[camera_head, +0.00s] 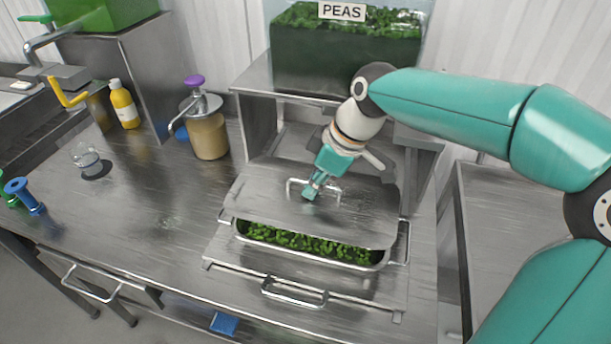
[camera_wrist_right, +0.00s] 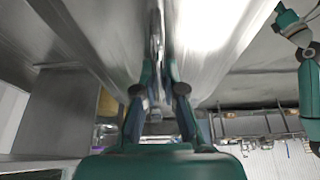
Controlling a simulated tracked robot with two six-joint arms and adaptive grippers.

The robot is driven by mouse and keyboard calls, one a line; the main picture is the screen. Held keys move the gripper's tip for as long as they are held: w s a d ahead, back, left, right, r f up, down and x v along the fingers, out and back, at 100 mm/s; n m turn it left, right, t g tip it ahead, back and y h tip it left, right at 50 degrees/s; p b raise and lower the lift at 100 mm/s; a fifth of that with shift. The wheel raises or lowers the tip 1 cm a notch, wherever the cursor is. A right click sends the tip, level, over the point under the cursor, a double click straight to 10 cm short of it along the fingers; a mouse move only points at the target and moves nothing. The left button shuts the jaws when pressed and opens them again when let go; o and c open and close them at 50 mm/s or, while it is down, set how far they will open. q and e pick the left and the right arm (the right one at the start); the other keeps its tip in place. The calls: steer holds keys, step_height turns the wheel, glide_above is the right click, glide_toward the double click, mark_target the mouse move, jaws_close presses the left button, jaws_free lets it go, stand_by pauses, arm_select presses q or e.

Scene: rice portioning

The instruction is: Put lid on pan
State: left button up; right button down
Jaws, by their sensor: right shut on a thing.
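A steel lid (camera_head: 350,215) with a raised bar handle (camera_head: 292,187) lies over the back part of a steel pan (camera_head: 380,264) in the head view. A strip of green peas (camera_head: 310,244) shows along the pan's front, uncovered by the lid. My right gripper (camera_head: 311,191) is shut on the lid's handle from above. In the right wrist view its fingers (camera_wrist_right: 157,88) close on the handle, with the shiny lid surface filling the top. Whether the lid touches the pan's rim at the back is hidden.
The pan sits on a steel tray or drawer with a front handle (camera_head: 294,293), below a clear bin of peas (camera_head: 345,58). A pump jar (camera_head: 208,135), a yellow bottle (camera_head: 124,104) and a glass (camera_head: 86,158) stand to the left. The counter's left middle is clear.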

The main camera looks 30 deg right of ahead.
mark_target(318, 199)
steer(key=shift+f+b, duration=2.25)
steer(key=shift+f, duration=0.7)
steer(key=shift+s+f, duration=0.1)
steer(key=shift+f, duration=0.1)
steer(key=c, duration=1.2)
jaws_free()
steer(key=v, duration=1.1)
steer(key=shift+r, duration=0.1)
steer(key=shift+s+d+r, duration=0.1)
steer(key=shift+s+r, duration=0.05)
steer(key=shift+r, duration=0.15)
